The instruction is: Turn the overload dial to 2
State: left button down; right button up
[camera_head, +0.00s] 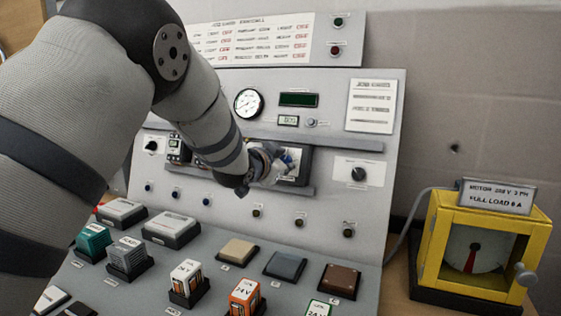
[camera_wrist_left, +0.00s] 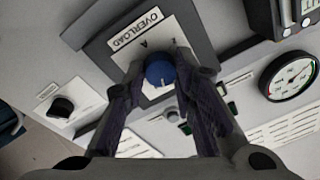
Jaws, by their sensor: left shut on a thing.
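The overload dial is a blue knob (camera_wrist_left: 160,72) on a dark unit beside a white plate marked OVERLOAD (camera_wrist_left: 138,30). In the wrist view it sits between the fingertips of my left gripper (camera_wrist_left: 162,78), which is shut on it. A small light mark shows on the knob's face; I cannot read which number it points to. In the head view my left gripper (camera_head: 268,165) reaches in from the upper left to the panel's middle and hides most of the dial. My right gripper is not in view.
A round gauge (camera_head: 248,103) and a green display (camera_head: 299,99) are above the gripper. A black knob (camera_head: 358,174) is to its right. Several coloured blocks stand on the lower desk, including an orange one (camera_head: 244,298). A yellow motor box (camera_head: 437,245) stands at the right.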

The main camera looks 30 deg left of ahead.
pick_arm(q)
jog(key=n, duration=0.7)
jog(key=shift+y, duration=0.4)
jog(key=n+g, duration=0.1)
jog(key=n, duration=0.6)
jog(key=shift+r, duration=0.1)
jog(key=n, duration=0.7)
jog(key=shift+w+n+g, duration=0.1)
jog(key=shift+n+g, duration=0.2)
jog(key=n, duration=0.4)
jog(key=shift+r, duration=0.1)
jog(key=shift+n, duration=1.5)
jog(key=c, duration=1.3)
grip_release()
